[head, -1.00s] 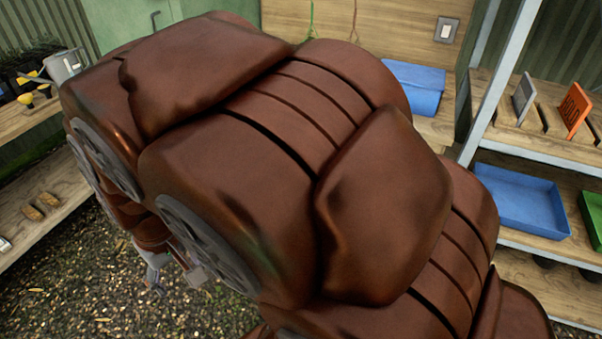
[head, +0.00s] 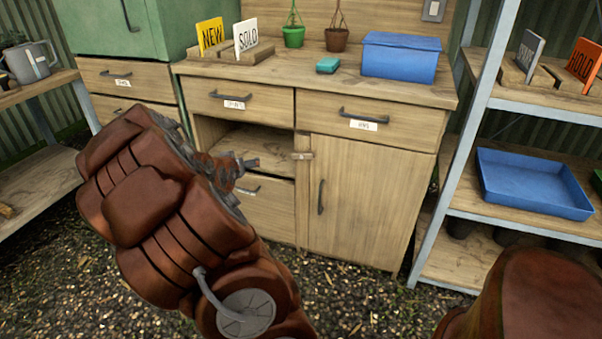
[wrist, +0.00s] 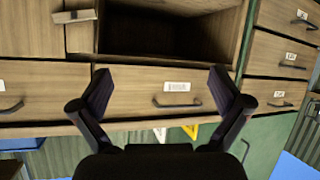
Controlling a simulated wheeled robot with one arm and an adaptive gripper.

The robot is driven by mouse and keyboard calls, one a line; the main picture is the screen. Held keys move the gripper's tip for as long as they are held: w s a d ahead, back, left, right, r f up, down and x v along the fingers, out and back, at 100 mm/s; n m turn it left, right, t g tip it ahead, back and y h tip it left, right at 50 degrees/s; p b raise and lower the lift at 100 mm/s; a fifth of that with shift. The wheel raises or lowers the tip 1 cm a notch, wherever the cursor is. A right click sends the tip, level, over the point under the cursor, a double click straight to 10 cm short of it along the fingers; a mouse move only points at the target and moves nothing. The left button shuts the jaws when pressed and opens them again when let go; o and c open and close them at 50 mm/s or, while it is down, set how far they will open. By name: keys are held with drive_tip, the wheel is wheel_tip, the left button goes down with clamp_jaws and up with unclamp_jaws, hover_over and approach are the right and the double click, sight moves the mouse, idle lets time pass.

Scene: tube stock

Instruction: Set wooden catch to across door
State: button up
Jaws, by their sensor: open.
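The wooden catch (head: 302,155) is a small pale block on the post between the open compartment and the cabinet door (head: 352,205). It lies level and appears to reach over the door's upper left edge. The door looks shut. In the wrist view, which is turned over, the catch (wrist: 75,16) is at the top left, with its end over the seam to the door. My gripper (head: 248,163) is in front of the open compartment, left of the catch and apart from it. In the wrist view my gripper (wrist: 162,74) is open and empty, its fingers wide apart.
Drawers with dark handles, such as the upper left drawer (head: 238,98), are above and beside the compartment. A metal shelf unit (head: 480,105) stands to the right. Gravel floor is clear before the door.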

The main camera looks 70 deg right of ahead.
drive_tip(key=s+d+f+m+g+h+b, duration=0.1)
drive_tip(key=s+d+f+h+b, duration=0.3)
drive_tip(key=d, duration=0.3)
drive_tip(key=m+g+h+b, duration=0.1)
drive_tip(key=g+h+b, duration=0.1)
drive_tip(key=b, duration=0.2)
approach(301, 156)
drive_tip(key=d, duration=0.2)
drive_tip(key=shift+w+d+b, duration=0.1)
drive_tip(key=shift+d+b, duration=0.95)
drive_tip(key=shift+d, duration=2.7)
drive_tip(key=c, duration=0.9)
drive_tip(key=shift+o, duration=0.2)
